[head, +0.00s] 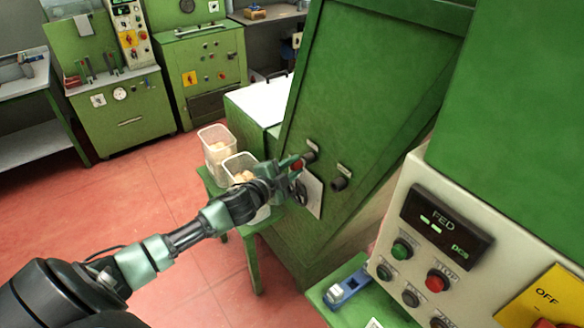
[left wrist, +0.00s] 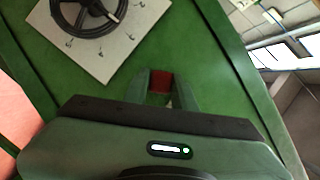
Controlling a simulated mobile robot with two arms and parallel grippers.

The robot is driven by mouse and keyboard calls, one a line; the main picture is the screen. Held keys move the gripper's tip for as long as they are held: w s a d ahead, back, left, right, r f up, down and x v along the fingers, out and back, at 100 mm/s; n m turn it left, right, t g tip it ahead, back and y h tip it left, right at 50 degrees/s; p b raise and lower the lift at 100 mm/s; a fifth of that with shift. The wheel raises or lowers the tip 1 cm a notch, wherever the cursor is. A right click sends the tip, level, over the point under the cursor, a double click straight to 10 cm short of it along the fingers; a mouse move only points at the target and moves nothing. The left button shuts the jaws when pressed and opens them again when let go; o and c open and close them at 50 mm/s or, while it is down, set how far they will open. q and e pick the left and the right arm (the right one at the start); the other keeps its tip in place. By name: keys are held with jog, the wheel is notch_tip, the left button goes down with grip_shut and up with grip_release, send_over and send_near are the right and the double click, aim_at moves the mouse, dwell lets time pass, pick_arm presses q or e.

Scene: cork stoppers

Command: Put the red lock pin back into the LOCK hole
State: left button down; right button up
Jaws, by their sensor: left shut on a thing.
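My left gripper (head: 292,167) is shut on the red lock pin (head: 297,165), beside the sloping green machine panel. In the left wrist view the red pin (left wrist: 161,81) shows between the two green fingers (left wrist: 162,88). Two dark round sockets, an upper left one (head: 310,157) and a lower right one (head: 339,184), stick out of the panel, each with a small label too small to read. The pin is close to the upper left socket. I cannot tell whether it touches it. My right gripper is not in view.
A black handwheel (left wrist: 88,14) on a white plate (left wrist: 121,48) is just by the gripper. Two clear bins (head: 216,150) with corks stand on a green table behind my arm. A control box (head: 428,250) and a blue object (head: 346,288) are at right.

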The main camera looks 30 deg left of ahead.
pick_arm(q)
jog(key=shift+w, duration=0.25)
jog(key=c, duration=1.1)
grip_release()
jog(key=shift+s, duration=0.1)
jog(key=shift+s, duration=0.5)
jog(key=shift+s+a+r+b, duration=0.1)
jog(key=shift+s+r+b, duration=0.15)
jog(key=shift+s, duration=0.85)
jog(key=shift+s+r+b, duration=0.25)
jog(key=shift+s+b, duration=0.05)
jog(key=shift+s, duration=0.8)
jog(key=shift+s+a+r+b, duration=0.1)
jog(key=shift+s+r+b, duration=0.15)
jog(key=shift+s, duration=0.85)
jog(key=shift+f, duration=0.1)
